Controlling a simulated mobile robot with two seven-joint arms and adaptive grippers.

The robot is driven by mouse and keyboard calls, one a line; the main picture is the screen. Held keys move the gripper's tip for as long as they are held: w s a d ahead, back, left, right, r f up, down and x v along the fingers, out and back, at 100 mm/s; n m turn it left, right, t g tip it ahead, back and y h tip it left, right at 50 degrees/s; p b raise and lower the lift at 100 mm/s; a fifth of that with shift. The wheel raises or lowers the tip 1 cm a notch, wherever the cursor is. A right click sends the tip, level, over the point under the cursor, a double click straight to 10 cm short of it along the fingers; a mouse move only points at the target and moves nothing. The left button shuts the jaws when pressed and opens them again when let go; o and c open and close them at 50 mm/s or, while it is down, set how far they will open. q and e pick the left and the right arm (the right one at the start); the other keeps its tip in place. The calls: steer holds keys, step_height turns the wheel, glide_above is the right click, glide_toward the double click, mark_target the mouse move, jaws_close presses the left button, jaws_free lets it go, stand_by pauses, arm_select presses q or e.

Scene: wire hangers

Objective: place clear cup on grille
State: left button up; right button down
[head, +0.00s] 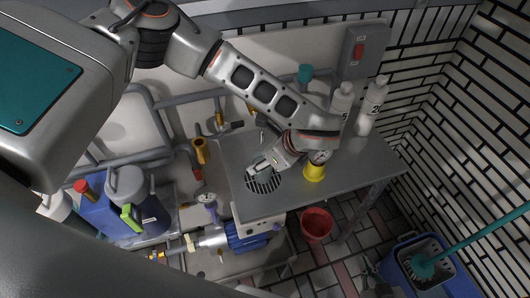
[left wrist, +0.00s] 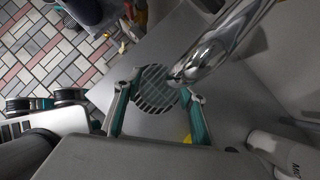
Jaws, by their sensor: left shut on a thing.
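The grille (head: 264,182) is a round, dark slotted drain in the grey metal counter; it also shows in the left wrist view (left wrist: 152,106). In that view my left gripper (left wrist: 158,98) is over the grille, with one teal finger on each side. A faint, see-through greenish shape between the fingers looks like the clear cup (left wrist: 160,80), held in the gripper. Whether it touches the grille cannot be told. In the head view one gripper (head: 264,165) reaches down at the grille, its fingers small. I cannot make out a second gripper's fingers there.
A chrome spout (left wrist: 220,45) comes close beside the fingers. A yellow cup-like item (head: 315,172) stands right of the grille, with white bottles (head: 366,118) behind on the counter. A red bucket (head: 316,226) is on the floor below.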

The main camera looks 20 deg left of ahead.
arm_select(q)
steer(key=shift+w+f, duration=0.2)
steer(key=shift+f, duration=0.2)
steer(key=shift+o, duration=0.2)
steer(key=shift+s+r, duration=0.15)
steer(key=shift+c, duration=0.2)
steer(key=shift+s, duration=0.15)
steer(key=o, duration=0.8)
steer(key=shift+o, duration=0.2)
arm_select(e)
steer(key=shift+w+f, duration=0.1)
steer(key=shift+w, duration=0.3)
steer(key=shift+w, duration=0.1)
